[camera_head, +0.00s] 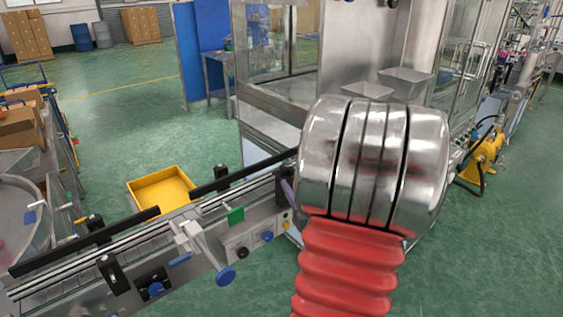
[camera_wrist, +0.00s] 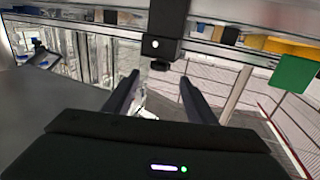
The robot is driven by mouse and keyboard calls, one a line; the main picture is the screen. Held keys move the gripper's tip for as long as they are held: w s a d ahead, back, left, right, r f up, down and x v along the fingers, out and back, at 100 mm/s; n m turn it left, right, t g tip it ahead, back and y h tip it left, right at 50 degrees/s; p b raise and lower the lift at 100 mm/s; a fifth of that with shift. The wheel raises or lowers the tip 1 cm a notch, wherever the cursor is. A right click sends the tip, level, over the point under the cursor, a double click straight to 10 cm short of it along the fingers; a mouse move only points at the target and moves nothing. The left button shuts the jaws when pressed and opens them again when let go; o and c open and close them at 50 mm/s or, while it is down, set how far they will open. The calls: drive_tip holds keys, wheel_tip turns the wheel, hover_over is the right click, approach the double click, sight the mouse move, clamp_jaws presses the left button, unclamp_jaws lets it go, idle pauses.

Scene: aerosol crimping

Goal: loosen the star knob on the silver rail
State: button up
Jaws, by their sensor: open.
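In the wrist view a silver rail (camera_wrist: 115,27) runs across the top, with a black clamp block (camera_wrist: 168,22) on it. A small dark knob (camera_wrist: 160,66) sits at the lower end of the block; its star shape is too small to make out. My gripper (camera_wrist: 160,78) is open, its two dark fingers pointing toward the rail. The knob appears between the fingertips in the picture; I cannot tell how far off it is, and no contact shows. In the head view my arm hides the gripper and the knob; the conveyor rails (camera_head: 88,262) show to the left.
A green block (camera_wrist: 294,80) is right of the clamp in the wrist view; a green piece (camera_head: 236,215) also shows on the conveyor in the head view. A handle with a blue knob (camera_head: 225,276) juts out in front. A yellow tray (camera_head: 162,190) lies behind the conveyor.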

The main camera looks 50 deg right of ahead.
sight(282, 164)
drive_tip(key=shift+w, duration=0.15)
drive_tip(key=x, duration=1.3)
drive_tip(key=shift+w+d, duration=0.15)
drive_tip(key=shift+w, duration=0.15)
drive_tip(key=shift+c, duration=0.2)
drive_tip(key=c, duration=1)
drive_tip(key=shift+n+t+y, duration=0.3)
drive_tip(key=shift+n+y, duration=0.1)
drive_tip(key=shift+y, duration=0.2)
drive_tip(key=shift+a+n+t+y, duration=0.25)
drive_tip(key=shift+n+t+y, duration=0.35)
drive_tip(key=shift+n+y, duration=0.5)
drive_tip(key=shift+w+a+n+t+y, duration=0.1)
drive_tip(key=shift+a+n+t+y, duration=0.2)
drive_tip(key=shift+n+y, duration=0.7)
drive_tip(key=shift+w+a+n+t+y, duration=0.1)
drive_tip(key=shift+a+n+t+y, duration=0.25)
drive_tip(key=shift+y, duration=1.25)
